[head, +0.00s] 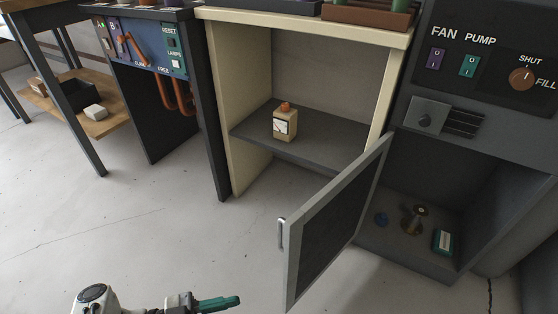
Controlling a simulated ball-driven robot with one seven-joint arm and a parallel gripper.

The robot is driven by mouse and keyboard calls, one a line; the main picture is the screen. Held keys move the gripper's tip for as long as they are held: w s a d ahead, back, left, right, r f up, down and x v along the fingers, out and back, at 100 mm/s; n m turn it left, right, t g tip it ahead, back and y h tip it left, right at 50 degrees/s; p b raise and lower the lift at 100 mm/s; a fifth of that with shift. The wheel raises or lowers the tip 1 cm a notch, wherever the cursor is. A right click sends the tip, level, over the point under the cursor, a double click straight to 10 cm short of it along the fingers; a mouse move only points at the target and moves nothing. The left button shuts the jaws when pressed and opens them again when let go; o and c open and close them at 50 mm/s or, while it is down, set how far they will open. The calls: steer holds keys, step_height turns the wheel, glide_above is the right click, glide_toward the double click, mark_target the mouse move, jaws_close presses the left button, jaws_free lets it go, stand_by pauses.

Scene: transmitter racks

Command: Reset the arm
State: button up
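My arm shows at the bottom edge of the head view, with a white rounded joint with a dark cap at its left end. My gripper (220,303) points to the right, low in front of the open cabinet, over the floor. A teal finger-like part shows at its tip. I see it from the side, and I cannot tell whether the fingers are apart. No object shows clearly in it. The rest of the arm is cut off by the frame's lower edge.
A cream cabinet (222,110) stands open, its grey door (335,230) swung out toward me, right of my gripper. A dark rack (480,135) is at right, a blue panel (140,44) at left. The left floor is clear.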

steer(key=s+d+f+n+t+y, duration=0.3)
steer(key=d+f+n+t+y, duration=0.2)
steer(key=f, duration=0.5)
steer(key=s+d+f+n+t+y, duration=0.2)
steer(key=d+f+n+t+y, duration=0.3)
steer(key=f, duration=0.6)
steer(key=d+f+n+g+y, duration=0.3)
steer(key=d+y, duration=0.4)
steer(key=d, duration=0.6)
steer(key=w+d+r+n+g, duration=0.1)
steer(key=d+r+g, duration=0.2)
steer(key=d+r, duration=0.45)
steer(key=d+r+n+g, duration=0.1)
steer(key=d+r+g, duration=0.3)
steer(key=r, duration=0.7)
steer(key=s+d+f+g+p, duration=0.2)
steer(key=s+d+f+g, duration=0.1)
steer(key=s, duration=0.8)
step_height(320, 180, up, 36)
steer(key=p, duration=3.7)
steer(key=shift+w+a+r, duration=0.15)
steer(key=shift+a+r, duration=0.05)
steer(key=shift+a, duration=0.05)
